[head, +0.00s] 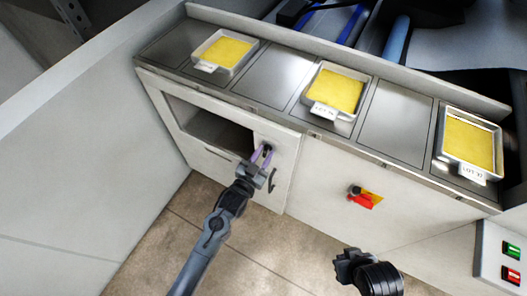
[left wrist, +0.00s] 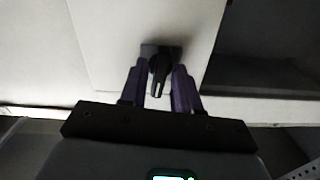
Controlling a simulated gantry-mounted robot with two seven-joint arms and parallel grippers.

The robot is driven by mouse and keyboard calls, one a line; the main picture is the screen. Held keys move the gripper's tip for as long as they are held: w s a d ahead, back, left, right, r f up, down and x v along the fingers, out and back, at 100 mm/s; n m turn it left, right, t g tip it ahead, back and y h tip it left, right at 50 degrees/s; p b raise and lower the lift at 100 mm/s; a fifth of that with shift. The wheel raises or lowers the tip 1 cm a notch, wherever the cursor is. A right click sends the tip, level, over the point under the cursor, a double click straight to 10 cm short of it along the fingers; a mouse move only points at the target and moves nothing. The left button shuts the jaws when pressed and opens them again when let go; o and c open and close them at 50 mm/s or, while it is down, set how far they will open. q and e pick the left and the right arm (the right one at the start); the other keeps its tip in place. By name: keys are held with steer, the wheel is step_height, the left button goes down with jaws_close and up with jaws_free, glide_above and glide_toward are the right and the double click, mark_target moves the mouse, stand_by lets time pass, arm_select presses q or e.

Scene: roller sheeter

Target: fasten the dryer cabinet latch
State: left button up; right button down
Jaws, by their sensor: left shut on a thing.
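The dryer cabinet latch (head: 267,149) is a small dark turn handle on the pale panel at the right of the cabinet's dark opening (head: 215,132). In the left wrist view the latch (left wrist: 160,66) is a black lever on a dark base plate, with its lever pointing toward my gripper. My left gripper (head: 262,156) is at the latch, and its purple fingers (left wrist: 159,88) stand on both sides of the lever, shut on it. They partly hide the latch in the head view. My right gripper (head: 347,265) is low in the head view; its fingers are not clear.
Above the cabinet front, a metal counter (head: 275,78) holds yellow-filled trays (head: 225,52), (head: 336,90), (head: 468,144). A red and yellow switch (head: 364,196) sticks out right of the latch. A box with green and red buttons (head: 501,262) is at far right. The floor (head: 240,245) is clear.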

arm_select(q)
steer(key=shift+n, duration=0.6)
steer(key=shift+p, duration=0.3)
steer(key=o, duration=0.7)
